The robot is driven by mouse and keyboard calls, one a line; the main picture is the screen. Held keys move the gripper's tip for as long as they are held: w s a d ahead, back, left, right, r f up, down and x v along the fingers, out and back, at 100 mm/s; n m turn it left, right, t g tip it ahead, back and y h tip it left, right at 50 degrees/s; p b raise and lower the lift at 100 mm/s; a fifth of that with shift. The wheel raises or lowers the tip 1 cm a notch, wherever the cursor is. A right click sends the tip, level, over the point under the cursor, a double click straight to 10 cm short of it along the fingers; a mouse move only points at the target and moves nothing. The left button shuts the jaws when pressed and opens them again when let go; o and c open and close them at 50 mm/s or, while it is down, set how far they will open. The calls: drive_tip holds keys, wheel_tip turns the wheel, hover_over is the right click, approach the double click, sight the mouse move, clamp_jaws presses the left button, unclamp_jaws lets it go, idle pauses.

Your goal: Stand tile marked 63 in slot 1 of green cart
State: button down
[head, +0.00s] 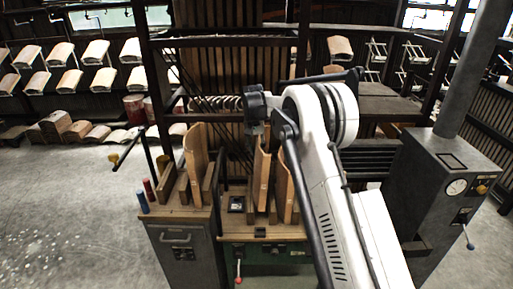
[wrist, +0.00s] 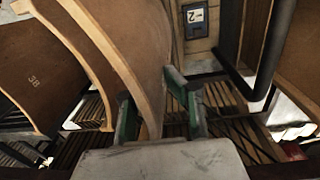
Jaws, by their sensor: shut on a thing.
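My gripper (head: 257,128) is at the upper end of a curved brown tile (head: 261,172) above a wooden bench top with a green front (head: 290,254). In the wrist view my gripper's green-padded fingers (wrist: 160,112) are shut on the edge of this tile (wrist: 120,50). No number shows on the held tile. Another tile (head: 288,188) stands just right of it in the head view, partly behind my arm. A tile marked 38 (wrist: 32,78) is at the left in the wrist view. I cannot read a 63 anywhere.
Another tile (head: 195,150) stands between wooden blocks on the grey cabinet (head: 185,255) at left. A small label plate (wrist: 195,18) with a 2 lies ahead in the wrist view. A grey control column (head: 440,190) stands at right. Tile racks line the back.

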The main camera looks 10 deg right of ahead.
drive_tip(key=shift+a+f+b, duration=0.1)
drive_tip(key=shift+f+b, duration=0.7)
drive_tip(key=shift+f, duration=0.95)
drive_tip(key=c, duration=1.7)
unclamp_jaws()
drive_tip(key=r, duration=1.2)
drive_tip(key=shift+a+r, duration=0.2)
drive_tip(key=shift+r, duration=0.15)
